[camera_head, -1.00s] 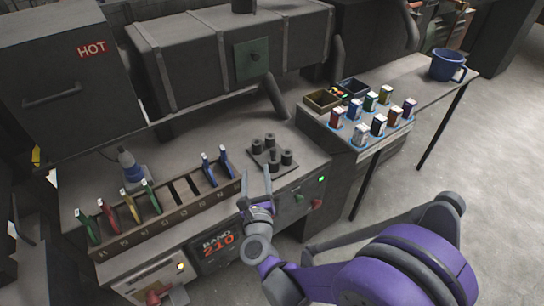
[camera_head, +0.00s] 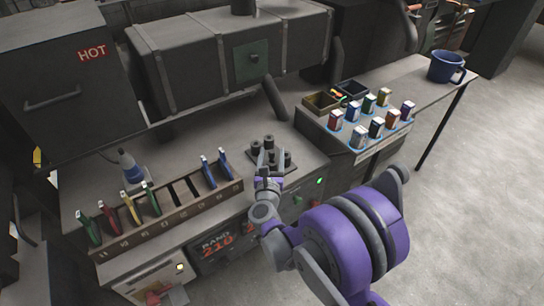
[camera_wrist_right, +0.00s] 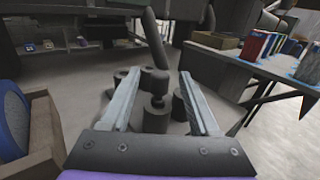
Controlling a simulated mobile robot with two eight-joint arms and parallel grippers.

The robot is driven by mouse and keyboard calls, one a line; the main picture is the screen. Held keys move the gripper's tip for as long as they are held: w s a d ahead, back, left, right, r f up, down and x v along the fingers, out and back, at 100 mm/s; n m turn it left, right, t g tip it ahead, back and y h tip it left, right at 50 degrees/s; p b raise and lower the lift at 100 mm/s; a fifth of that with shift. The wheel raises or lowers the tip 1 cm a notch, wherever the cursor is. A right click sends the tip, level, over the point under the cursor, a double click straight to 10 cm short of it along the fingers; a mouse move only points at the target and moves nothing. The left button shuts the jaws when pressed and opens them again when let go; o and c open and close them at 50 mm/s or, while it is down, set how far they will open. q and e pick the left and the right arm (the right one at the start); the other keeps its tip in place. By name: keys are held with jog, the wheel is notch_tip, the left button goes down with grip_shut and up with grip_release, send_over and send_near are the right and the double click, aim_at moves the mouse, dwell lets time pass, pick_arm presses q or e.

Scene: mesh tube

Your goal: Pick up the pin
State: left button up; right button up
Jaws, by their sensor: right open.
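A group of short dark cylindrical pins (camera_head: 268,142) stands upright on a small dark plate (camera_head: 290,167) on the bench. I cannot tell which is the task's pin. My right gripper (camera_head: 271,163) is open at the near side of this group. In the right wrist view, its two pale fingers (camera_wrist_right: 160,78) spread to either side of the middle pins. The nearest pin (camera_wrist_right: 156,120) has a small knob on top and shows between the fingers, with another pin (camera_wrist_right: 154,80) behind it. Nothing is held, and contact cannot be told. My left gripper is not in view.
A slotted rack (camera_head: 180,214) with coloured cards lies left of the pins. A dark machine (camera_head: 230,60) with a slanting pipe rises behind them. To the right, a side table holds small coloured boxes (camera_head: 377,127), open bins (camera_head: 321,102) and a blue mug (camera_head: 446,67).

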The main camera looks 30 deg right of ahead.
jog(key=shift+w+d, duration=0.25)
jog(key=shift+w, duration=0.15)
jog(key=shift+s, duration=0.1)
grip_shut()
jog(key=shift+r, duration=0.1)
